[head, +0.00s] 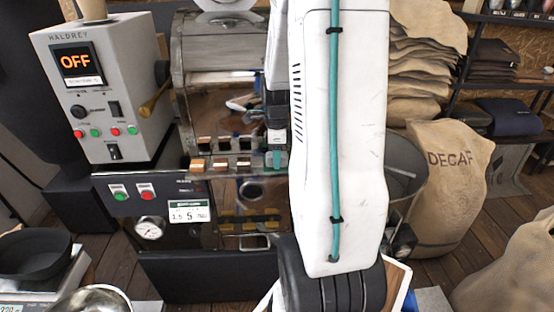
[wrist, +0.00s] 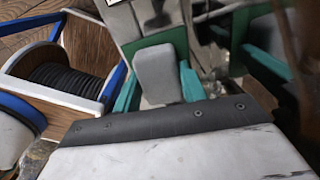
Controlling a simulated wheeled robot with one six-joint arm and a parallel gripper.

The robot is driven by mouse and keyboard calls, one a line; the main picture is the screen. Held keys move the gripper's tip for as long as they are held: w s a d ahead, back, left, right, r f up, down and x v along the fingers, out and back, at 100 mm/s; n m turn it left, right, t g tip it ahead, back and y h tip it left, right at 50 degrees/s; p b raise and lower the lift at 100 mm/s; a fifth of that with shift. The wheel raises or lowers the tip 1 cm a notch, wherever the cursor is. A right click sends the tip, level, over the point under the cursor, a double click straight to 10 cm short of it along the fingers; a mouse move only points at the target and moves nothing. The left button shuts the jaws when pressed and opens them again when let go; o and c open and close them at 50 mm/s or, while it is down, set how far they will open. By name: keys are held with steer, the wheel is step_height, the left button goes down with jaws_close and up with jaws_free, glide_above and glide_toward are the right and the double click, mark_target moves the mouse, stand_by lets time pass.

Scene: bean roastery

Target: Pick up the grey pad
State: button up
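A light grey block with rounded edges, which looks like the grey pad (wrist: 158,74), stands near the centre of the wrist view. My gripper (wrist: 160,92) has teal fingers, one at each side of this block. The block nearly fills the space between them, and I cannot tell whether the fingers touch it. In the head view my gripper (head: 274,158) is low in front of the roaster, mostly hidden behind my white arm. I cannot pick out the pad for sure there.
The roaster (head: 222,85) stands close behind my gripper, with a row of small blocks along its front. Its grey control box (head: 130,130) reads OFF. A pan (head: 32,255) on a scale is at left. A DECAF sack (head: 445,185) stands at right.

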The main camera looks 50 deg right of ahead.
steer(key=c, duration=0.4)
steer(key=shift+r, duration=0.1)
